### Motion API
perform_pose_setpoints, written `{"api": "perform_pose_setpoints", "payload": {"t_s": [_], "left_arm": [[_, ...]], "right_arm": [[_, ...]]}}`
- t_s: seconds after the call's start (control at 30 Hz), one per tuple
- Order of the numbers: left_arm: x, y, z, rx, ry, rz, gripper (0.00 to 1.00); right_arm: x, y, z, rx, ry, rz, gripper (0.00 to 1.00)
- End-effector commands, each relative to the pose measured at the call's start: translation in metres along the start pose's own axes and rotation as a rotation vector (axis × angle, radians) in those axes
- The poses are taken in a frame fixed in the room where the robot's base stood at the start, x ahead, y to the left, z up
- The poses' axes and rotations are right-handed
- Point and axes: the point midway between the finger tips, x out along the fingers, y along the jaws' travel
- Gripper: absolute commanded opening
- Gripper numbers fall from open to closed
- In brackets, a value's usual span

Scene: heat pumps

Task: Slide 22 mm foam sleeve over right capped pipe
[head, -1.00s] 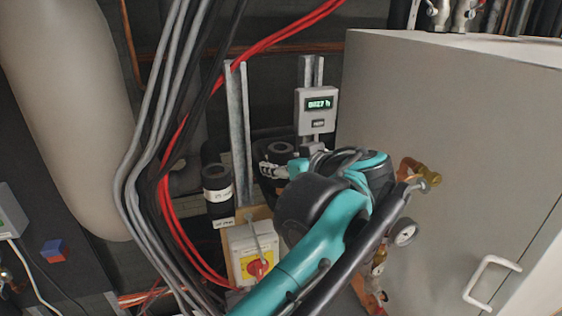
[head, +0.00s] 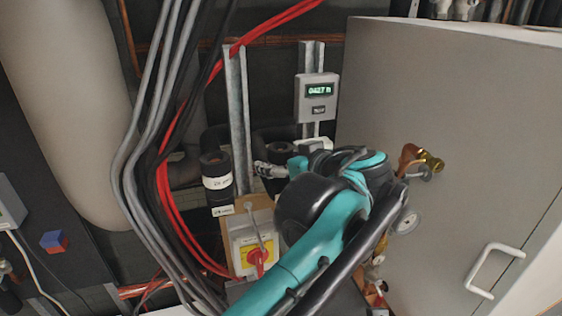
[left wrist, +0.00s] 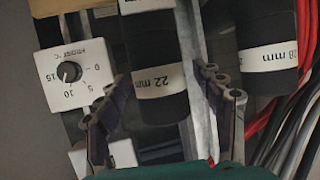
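In the left wrist view a black foam sleeve with a white "22 mm" label (left wrist: 158,52) lies between the two fingers of my left gripper (left wrist: 165,100). The fingers are apart, one on each side of it, with a visible gap on the right side. A second black sleeve labelled "28 mm" (left wrist: 275,28) is to the right. In the head view my left gripper (head: 288,158) reaches in beside the labelled black sleeve (head: 217,168), and its wrist hides most of what it is around. I cannot make out the right capped pipe. My right gripper is not in view.
A grey cabinet (head: 450,110) with brass fittings stands right of my arm. Grey and red cables (head: 160,130) hang at the left. A metal strut (head: 237,110), a display box (head: 317,97) and a red-yellow switch (head: 256,258) surround the spot. A dial (left wrist: 73,72) is close to the fingers.

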Motion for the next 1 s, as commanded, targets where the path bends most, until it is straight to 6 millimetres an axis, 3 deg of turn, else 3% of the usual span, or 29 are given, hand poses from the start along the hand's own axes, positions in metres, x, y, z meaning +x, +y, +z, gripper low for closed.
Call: {"api": "perform_pose_setpoints", "payload": {"t_s": [0.27,0.7,1.0], "left_arm": [[-0.01,0.001,0.0,0.002,0.0,0.003,0.68],[-0.099,0.001,0.001,0.002,0.0,0.004,0.68],[-0.12,0.0,0.0,0.0,0.0,0.001,0.68]], "right_arm": [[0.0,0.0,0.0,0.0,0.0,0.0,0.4],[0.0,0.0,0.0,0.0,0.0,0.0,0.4],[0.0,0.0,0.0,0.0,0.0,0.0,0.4]]}}
